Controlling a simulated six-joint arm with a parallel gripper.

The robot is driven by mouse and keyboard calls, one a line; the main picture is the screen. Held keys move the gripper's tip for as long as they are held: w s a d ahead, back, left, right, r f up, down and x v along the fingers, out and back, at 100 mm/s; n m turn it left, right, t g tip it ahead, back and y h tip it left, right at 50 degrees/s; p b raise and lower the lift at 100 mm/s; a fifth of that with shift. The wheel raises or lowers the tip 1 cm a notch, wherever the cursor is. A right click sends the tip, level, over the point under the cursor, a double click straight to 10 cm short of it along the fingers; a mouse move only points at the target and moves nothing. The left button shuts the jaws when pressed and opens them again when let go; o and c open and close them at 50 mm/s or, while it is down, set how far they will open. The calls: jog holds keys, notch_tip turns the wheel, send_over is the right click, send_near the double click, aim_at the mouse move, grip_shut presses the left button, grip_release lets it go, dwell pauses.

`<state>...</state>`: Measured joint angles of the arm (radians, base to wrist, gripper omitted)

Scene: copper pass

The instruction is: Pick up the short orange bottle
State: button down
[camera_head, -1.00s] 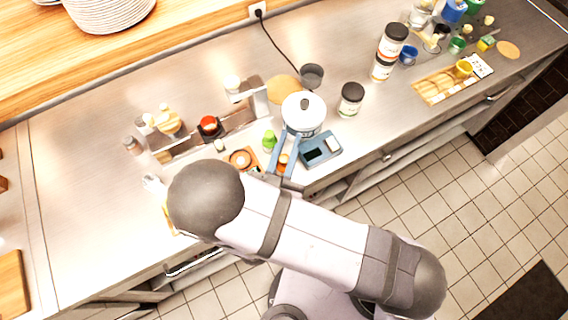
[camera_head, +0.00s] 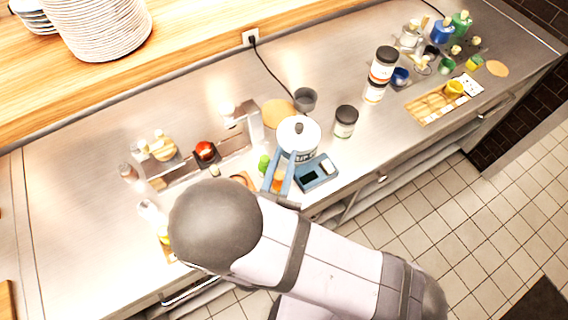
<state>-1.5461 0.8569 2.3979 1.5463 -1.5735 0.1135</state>
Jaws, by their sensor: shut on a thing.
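My gripper (camera_head: 281,165), with two blue fingers, is near the front of the steel counter, left of a blue scale. Its fingers are shut on the short orange bottle (camera_head: 278,182), which shows only as a small orange patch between them. My arm hides the bottle's lower part, and I cannot tell whether it touches the counter.
A white lidded pot (camera_head: 299,138) stands just behind the fingers, and the blue scale (camera_head: 316,173) is to their right. A green bottle (camera_head: 264,164) is close on the left. A dark-lidded jar (camera_head: 345,121) stands farther right. The counter's front edge is near.

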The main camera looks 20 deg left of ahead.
notch_tip(320, 180, up, 6)
jog(key=shift+r, duration=0.2)
dwell(0.3)
